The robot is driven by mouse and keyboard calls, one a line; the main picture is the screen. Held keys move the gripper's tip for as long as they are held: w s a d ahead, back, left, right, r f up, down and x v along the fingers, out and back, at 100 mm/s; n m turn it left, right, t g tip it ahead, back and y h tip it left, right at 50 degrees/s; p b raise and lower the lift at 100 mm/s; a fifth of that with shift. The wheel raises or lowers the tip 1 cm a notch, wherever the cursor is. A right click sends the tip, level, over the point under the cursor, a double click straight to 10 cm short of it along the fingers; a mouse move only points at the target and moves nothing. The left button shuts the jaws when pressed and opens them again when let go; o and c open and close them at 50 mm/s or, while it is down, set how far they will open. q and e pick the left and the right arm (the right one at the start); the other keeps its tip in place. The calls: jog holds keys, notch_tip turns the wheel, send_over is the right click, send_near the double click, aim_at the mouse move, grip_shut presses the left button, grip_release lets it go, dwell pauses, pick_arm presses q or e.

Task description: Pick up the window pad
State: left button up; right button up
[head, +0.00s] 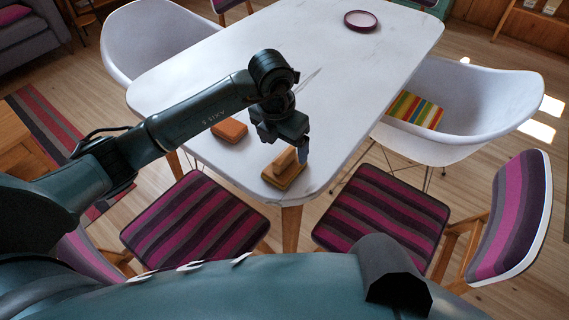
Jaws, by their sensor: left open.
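A brown pad with a raised grip on top (283,172) lies near the front edge of the white table, and it looks like the window pad. My left gripper (290,147) is open just above and behind it, fingers pointing down. One finger reaches close to the grip; I cannot tell whether it touches. A flatter orange-brown block (229,131) lies to the left on the same table, clear of the gripper. My right gripper is not in view.
The white table (360,75) is mostly bare, with a dark round dish (361,20) at the far end. Striped chairs (382,215) stand at the near edge. White shell chairs stand at both sides; the right one (470,105) holds a striped cushion (415,110).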

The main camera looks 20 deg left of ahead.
aim_at(284, 155)
pick_arm(q)
jog(key=shift+w+d+f, duration=0.1)
jog(key=shift+f, duration=1.25)
jog(key=shift+w+d+f, duration=0.1)
jog(key=shift+f, duration=1.2)
jog(key=shift+s, duration=0.1)
jog(key=c, duration=1.2)
notch_tip(284, 155, up, 10)
jog(key=shift+r, duration=0.1)
jog(key=o, duration=0.6)
jog(key=c, duration=0.4)
